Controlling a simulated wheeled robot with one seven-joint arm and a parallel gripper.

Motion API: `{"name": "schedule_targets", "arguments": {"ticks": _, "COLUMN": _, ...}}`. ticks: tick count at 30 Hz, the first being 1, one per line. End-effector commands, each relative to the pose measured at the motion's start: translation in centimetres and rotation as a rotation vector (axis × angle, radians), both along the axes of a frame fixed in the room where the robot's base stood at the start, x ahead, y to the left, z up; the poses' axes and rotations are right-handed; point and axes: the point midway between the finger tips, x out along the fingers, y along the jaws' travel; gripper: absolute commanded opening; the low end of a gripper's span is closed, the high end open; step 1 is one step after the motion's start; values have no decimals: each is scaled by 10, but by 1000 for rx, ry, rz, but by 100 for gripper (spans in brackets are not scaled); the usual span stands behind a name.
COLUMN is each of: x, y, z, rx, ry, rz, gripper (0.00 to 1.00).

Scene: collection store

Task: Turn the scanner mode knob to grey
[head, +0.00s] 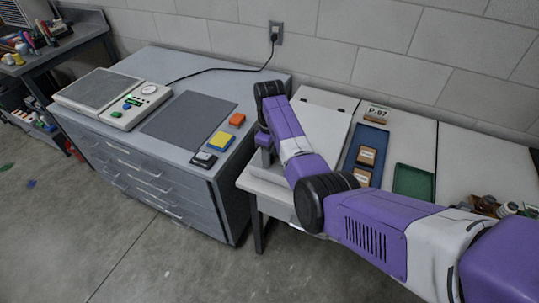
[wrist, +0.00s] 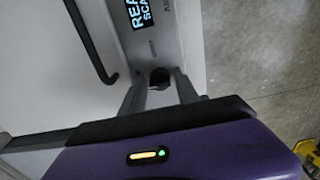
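The scanner is a pale flat box (head: 322,125) on the white table in the head view, partly behind my arm. In the wrist view its grey front panel (wrist: 150,45) fills the upper middle, with a lit display (wrist: 140,12) of which "REA" and "SCA" show. The mode knob (wrist: 159,78) is a small dark round shape on this panel. My gripper (wrist: 160,75) is open, with one finger on each side of the knob. I cannot tell whether the fingers touch it. The knob's pointer and any colour marks are not visible. My gripper (head: 265,158) is small in the head view.
A black handle (wrist: 92,45) lies on the scanner's lid. A blue tray (head: 349,155) with brown boxes and a green tray (head: 413,182) are to the right. Bare floor shows in front.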

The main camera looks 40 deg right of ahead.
Motion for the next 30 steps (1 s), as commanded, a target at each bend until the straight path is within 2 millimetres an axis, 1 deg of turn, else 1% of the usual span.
{"name": "schedule_targets", "arguments": {"ticks": 3, "x": 0, "y": 0, "z": 0, "rx": 0, "ry": 0, "rz": 0, "gripper": 38}}
{"name": "schedule_targets", "arguments": {"ticks": 4, "x": 0, "y": 0, "z": 0, "rx": 0, "ry": 0, "rz": 0, "gripper": 34}}
{"name": "schedule_targets", "arguments": {"ticks": 5, "x": 0, "y": 0, "z": 0, "rx": 0, "ry": 0, "rz": 0, "gripper": 28}}
{"name": "schedule_targets", "arguments": {"ticks": 6, "x": 0, "y": 0, "z": 0, "rx": 0, "ry": 0, "rz": 0, "gripper": 20}}
{"name": "schedule_targets", "arguments": {"ticks": 8, "x": 0, "y": 0, "z": 0, "rx": 0, "ry": 0, "rz": 0, "gripper": 8}}
{"name": "schedule_targets", "arguments": {"ticks": 9, "x": 0, "y": 0, "z": 0, "rx": 0, "ry": 0, "rz": 0, "gripper": 0}}
{"name": "schedule_targets", "arguments": {"ticks": 20, "x": 0, "y": 0, "z": 1, "rx": 0, "ry": 0, "rz": -35, "gripper": 0}}
{"name": "schedule_targets", "arguments": {"ticks": 26, "x": 0, "y": 0, "z": 2, "rx": 0, "ry": 1, "rz": -138, "gripper": 0}}
{"name": "schedule_targets", "arguments": {"ticks": 30, "x": 1, "y": 0, "z": 2, "rx": 0, "ry": 1, "rz": -251, "gripper": 0}}
